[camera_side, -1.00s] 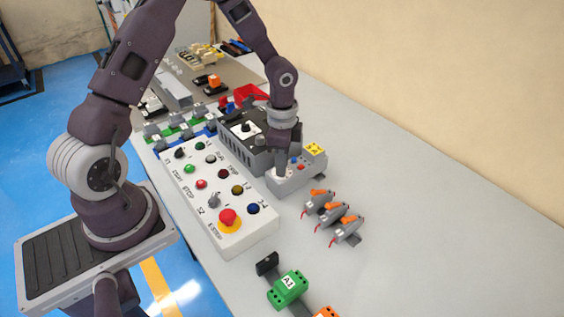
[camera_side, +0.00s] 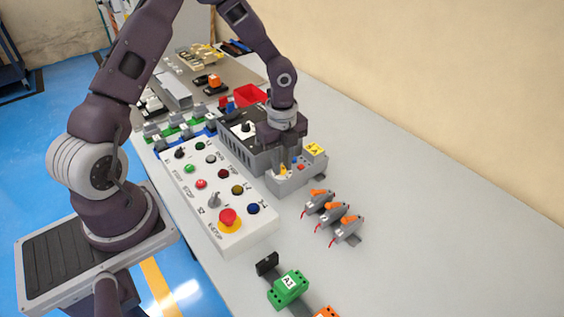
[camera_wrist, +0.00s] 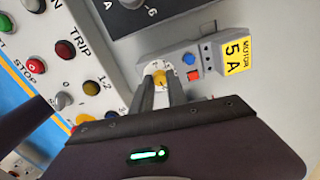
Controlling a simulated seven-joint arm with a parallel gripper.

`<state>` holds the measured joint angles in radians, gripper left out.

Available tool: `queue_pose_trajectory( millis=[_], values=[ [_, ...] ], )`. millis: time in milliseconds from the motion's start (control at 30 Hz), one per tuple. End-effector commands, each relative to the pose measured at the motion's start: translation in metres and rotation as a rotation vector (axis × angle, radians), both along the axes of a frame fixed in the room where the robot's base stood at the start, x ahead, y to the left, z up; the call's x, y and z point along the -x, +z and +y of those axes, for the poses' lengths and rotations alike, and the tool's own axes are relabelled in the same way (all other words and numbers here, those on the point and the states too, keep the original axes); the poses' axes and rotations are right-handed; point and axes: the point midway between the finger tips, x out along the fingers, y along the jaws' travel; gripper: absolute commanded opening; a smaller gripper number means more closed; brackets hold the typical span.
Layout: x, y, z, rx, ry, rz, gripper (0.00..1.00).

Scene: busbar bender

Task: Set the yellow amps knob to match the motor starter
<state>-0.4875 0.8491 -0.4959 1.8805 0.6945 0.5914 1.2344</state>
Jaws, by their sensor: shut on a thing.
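The motor starter (camera_side: 299,179) is a grey box on the table under my gripper. In the wrist view its yellow label (camera_wrist: 236,56) reads "MOTOR 5A". Its yellow amps knob (camera_wrist: 160,78) sits on a pale round dial, beside a blue button (camera_wrist: 191,57) and a red button (camera_wrist: 194,75). My gripper (camera_wrist: 161,86) points down at the knob, its two fingers on either side of it and shut on it. The knob also shows in the side view (camera_side: 283,170). The fingers hide part of the dial, and I cannot read the knob's setting.
A white control panel (camera_side: 216,195) with coloured buttons and a red emergency stop lies left of the starter. A dark grey unit with a dial (camera_side: 245,140) stands behind. Several grey-and-orange connectors (camera_side: 333,216) lie to the right. The table's right side is clear.

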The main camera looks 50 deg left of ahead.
Motion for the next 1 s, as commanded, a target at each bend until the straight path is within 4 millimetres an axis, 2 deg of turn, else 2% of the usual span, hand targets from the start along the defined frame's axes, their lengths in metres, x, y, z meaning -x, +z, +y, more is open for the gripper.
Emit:
queue_pose_trajectory(
  millis=[400,900,933,1000],
  values=[
    [-0.0006,0.0007,0.0008,-0.002,-0.14,-0.001,0.0],
    [-0.0008,0.0006,0.0009,-0.003,-0.154,-0.002,0.0],
    [-0.0007,0.0006,0.0009,-0.003,-0.154,-0.002,0.24],
    [-0.0007,0.0005,0.0008,-0.002,-0.153,-0.002,0.38]
  ],
)
